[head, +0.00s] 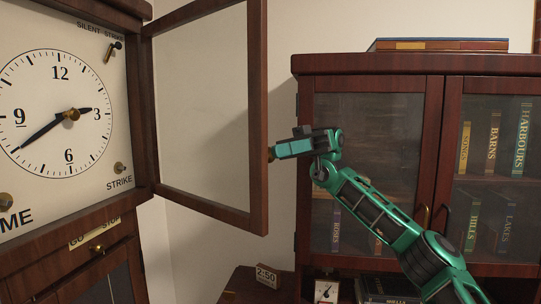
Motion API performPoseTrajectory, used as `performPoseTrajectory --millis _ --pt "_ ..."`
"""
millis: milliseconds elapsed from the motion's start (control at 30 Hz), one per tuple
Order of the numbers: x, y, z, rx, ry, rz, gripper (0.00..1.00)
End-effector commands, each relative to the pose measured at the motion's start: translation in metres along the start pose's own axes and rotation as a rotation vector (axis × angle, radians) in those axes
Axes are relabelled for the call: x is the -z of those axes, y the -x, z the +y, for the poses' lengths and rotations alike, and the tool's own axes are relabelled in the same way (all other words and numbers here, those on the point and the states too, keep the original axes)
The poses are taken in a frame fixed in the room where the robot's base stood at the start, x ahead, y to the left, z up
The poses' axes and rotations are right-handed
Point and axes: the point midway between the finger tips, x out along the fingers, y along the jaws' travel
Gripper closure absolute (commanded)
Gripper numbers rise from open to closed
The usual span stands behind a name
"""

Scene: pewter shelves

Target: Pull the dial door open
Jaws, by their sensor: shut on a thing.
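The dial door (257,110) is a wood-framed glass door, hinged at the right side of the clock case. It stands swung well out from the white clock dial (45,115), which is uncovered. My gripper (273,152) is at the free edge of the door, at mid height. It is shut on the door's small brass knob, which is mostly hidden by the fingers. My green arm reaches in from the lower right.
A glass-fronted bookcase (370,62) with several books stands behind my arm. Flat books (440,45) lie on its top. A small block marked 2:50 (267,276) sits on a low wooden surface below the door. A lever (97,249) is below the dial.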

Motion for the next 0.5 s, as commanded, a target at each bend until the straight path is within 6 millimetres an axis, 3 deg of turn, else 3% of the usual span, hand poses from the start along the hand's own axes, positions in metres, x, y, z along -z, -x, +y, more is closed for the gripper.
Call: performPoseTrajectory --millis 433,467,500 --pt "-0.0017 0.0114 -0.0037 -0.016 -0.011 0.012 1.0" --pt "-0.0018 0.0116 -0.0039 -0.016 -0.011 0.012 0.69" --pt "-0.002 0.0118 -0.0043 -0.016 -0.01 0.011 0.59"
